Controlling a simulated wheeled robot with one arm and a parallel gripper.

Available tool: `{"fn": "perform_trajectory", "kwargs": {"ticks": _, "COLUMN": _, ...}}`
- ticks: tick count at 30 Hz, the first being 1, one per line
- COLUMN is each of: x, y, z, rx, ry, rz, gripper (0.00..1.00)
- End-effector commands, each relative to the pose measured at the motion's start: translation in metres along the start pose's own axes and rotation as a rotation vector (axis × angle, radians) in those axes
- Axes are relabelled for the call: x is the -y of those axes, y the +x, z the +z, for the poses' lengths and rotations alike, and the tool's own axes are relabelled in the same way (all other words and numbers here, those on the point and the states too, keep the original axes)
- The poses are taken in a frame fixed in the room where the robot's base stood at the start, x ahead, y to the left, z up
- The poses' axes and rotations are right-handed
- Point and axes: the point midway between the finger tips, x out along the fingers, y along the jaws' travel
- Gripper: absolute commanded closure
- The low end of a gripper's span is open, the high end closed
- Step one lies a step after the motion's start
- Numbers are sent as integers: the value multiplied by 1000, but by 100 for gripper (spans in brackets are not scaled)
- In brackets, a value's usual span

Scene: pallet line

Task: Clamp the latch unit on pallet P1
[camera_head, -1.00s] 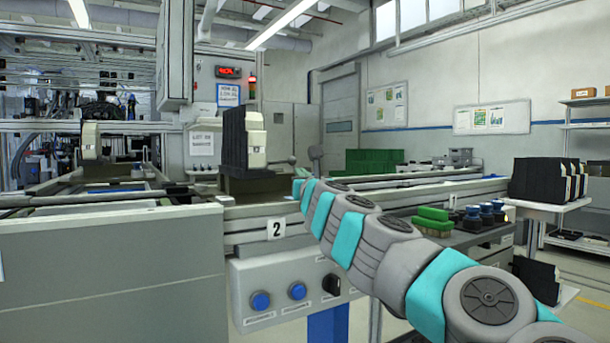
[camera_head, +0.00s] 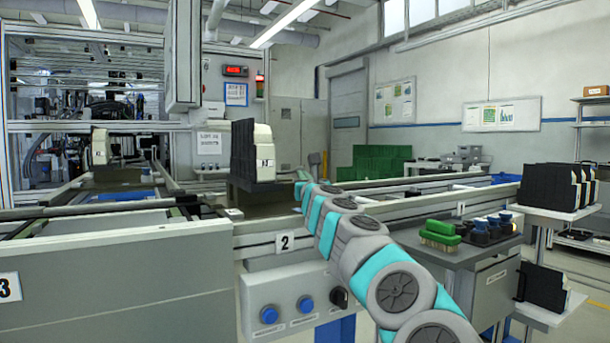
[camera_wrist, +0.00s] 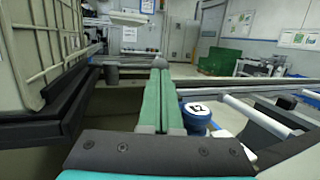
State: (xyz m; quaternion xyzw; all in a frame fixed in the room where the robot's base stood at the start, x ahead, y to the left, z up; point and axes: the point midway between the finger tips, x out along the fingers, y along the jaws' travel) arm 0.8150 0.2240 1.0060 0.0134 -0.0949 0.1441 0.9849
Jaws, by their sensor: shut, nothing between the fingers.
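A black and cream latch unit (camera_head: 262,160) stands upright on a dark pallet (camera_head: 236,205) on the line, left of my arm's end in the head view. Its small tag is too blurred to read surely. A second cream unit (camera_head: 99,147) with a tag stands farther left and back. My gripper (camera_wrist: 160,72) points forward in the wrist view, its two green fingers together and empty. A large cream ribbed body (camera_wrist: 38,50) stands close on the left there, apart from the fingers. A grey rounded knob (camera_wrist: 155,62) shows by the fingertips; contact cannot be told.
A blue cylinder (camera_wrist: 198,118) with a white label is close right of the fingers. Rails (camera_head: 380,212) run to the right. A side table (camera_head: 455,258) holds a green brush (camera_head: 440,232) and dark blue-topped parts. Black-and-cream units (camera_head: 555,187) stand on the right rack.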

Motion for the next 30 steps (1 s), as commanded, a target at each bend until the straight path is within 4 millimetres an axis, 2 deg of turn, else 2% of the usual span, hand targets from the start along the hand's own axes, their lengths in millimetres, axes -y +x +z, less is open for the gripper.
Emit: {"fn": "perform_trajectory", "kwargs": {"ticks": 30, "x": 8, "y": 13, "z": -1, "rx": 2, "ry": 1, "rz": 0, "gripper": 100}}
